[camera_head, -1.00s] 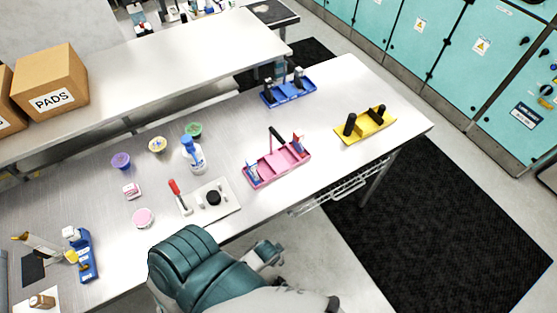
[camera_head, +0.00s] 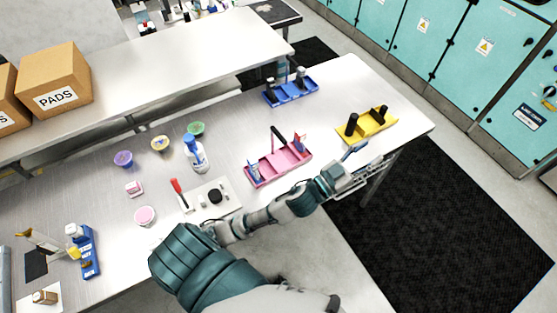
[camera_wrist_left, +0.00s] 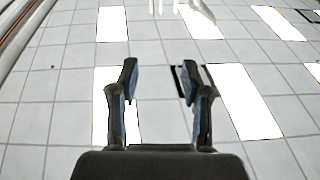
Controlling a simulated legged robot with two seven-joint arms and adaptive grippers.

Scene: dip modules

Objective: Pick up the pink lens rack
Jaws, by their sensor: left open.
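The pink lens rack (camera_head: 279,166) sits on the grey metal workbench, right of the middle in the head view. It is a shallow pink tray with a dark upright handle, and small bluish items stand at its ends. My left gripper (camera_head: 361,163) is at the bench's front edge, right of the rack and apart from it. Its two fingers show spread and empty in the left wrist view (camera_wrist_left: 158,85). The rack does not show in that view. My right gripper does not show.
A yellow rack (camera_head: 366,126) stands right of the pink rack, close behind my left gripper. A blue rack (camera_head: 290,92) stands farther back. Left-wrist background shows tiles and bright panels.

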